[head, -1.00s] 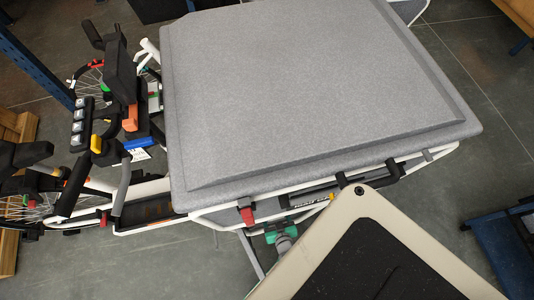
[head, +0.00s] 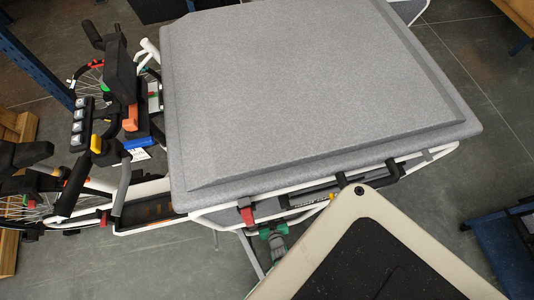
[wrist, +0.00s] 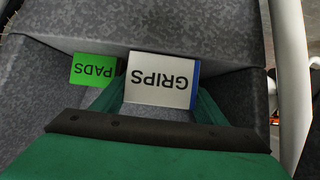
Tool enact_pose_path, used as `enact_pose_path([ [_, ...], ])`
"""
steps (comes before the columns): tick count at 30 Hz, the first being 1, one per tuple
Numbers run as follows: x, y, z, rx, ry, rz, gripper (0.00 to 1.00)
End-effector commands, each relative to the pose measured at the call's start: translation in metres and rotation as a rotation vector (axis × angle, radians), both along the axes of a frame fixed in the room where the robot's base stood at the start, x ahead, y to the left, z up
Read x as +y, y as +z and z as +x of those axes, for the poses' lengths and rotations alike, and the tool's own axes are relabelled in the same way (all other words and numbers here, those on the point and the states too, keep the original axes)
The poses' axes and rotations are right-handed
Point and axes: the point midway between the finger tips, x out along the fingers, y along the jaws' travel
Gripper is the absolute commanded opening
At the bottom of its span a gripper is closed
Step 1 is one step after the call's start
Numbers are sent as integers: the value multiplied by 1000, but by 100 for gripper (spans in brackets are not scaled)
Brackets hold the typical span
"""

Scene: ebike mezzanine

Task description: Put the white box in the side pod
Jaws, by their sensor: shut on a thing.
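The white box (wrist: 158,82), labelled GRIPS and with a blue side edge, is between the green fingers of my gripper (wrist: 160,98) in the wrist view. The gripper is shut on it. Grey felt-like walls of the side pod (wrist: 35,90) surround the box and fingers. Whether the box touches the pod's bottom cannot be told. In the head view, part of my green and grey wrist (head: 274,240) shows below the pod's near edge; the box and fingertips are hidden there.
A green box (wrist: 93,69) labelled PADS lies just left of the white box. A white frame tube (wrist: 291,80) runs along the right. In the head view, a large grey lid (head: 320,90) covers the bike's cargo area, with a white rail and black handle (head: 372,180) along its near side.

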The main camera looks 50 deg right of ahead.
Motion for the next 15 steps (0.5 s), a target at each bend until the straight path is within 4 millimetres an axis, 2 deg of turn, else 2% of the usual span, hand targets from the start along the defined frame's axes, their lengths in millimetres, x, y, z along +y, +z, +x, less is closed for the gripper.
enact_pose_path([
  [7, 0, -2, 1, -2, 1, -1, 35],
  [8, 0, -2, 0, -1, 0, -1, 71],
  [9, 0, -2, 0, -1, 0, -1, 74],
  [15, 0, -2, 0, -1, 0, -1, 74],
])
